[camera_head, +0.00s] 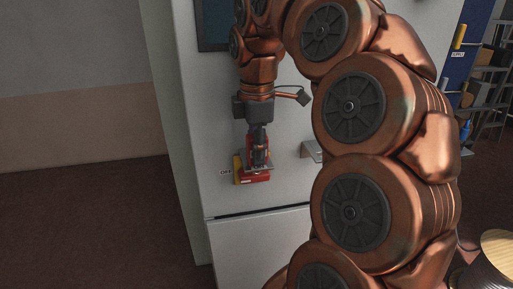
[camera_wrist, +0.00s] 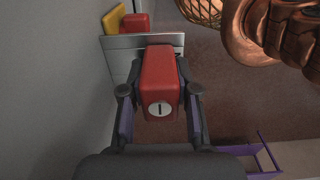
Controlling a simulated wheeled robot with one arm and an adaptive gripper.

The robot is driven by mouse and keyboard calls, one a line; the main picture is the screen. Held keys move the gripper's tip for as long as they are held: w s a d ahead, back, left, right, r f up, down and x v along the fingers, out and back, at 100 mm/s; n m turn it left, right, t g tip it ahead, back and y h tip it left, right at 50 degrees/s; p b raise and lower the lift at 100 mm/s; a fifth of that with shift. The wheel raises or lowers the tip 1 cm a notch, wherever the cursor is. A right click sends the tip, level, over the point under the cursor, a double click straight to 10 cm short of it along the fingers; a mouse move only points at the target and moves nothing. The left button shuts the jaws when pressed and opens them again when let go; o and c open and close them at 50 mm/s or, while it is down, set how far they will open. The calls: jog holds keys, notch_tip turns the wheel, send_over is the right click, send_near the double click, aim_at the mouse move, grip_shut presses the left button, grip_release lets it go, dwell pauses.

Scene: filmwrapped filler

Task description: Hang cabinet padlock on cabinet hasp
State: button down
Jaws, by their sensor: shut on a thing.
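The red padlock (camera_wrist: 160,82), a block with a round keyhole face, is between the two fingers of my gripper (camera_wrist: 160,112) in the wrist view. My gripper is shut on it. Its shackle is hidden. A grey metal plate (camera_wrist: 118,43), likely the hasp, stands just beyond the padlock; I cannot tell whether they touch. A red and yellow fitting (camera_wrist: 114,18) is behind the plate. In the head view my gripper (camera_head: 259,163) is low against the white cabinet (camera_head: 222,110), with the red and yellow fitting (camera_head: 238,168) beside it.
A small label (camera_head: 225,172) is left of the fitting. A grey metal bracket (camera_head: 312,151) sticks out of the cabinet to the right, partly behind my arm. A spool (camera_head: 495,255) stands at lower right. The floor (camera_head: 90,220) left of the cabinet is clear.

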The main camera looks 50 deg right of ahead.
jog(key=shift+f, duration=0.1)
jog(key=c, duration=0.8)
grip_release()
jog(key=shift+o, duration=0.2)
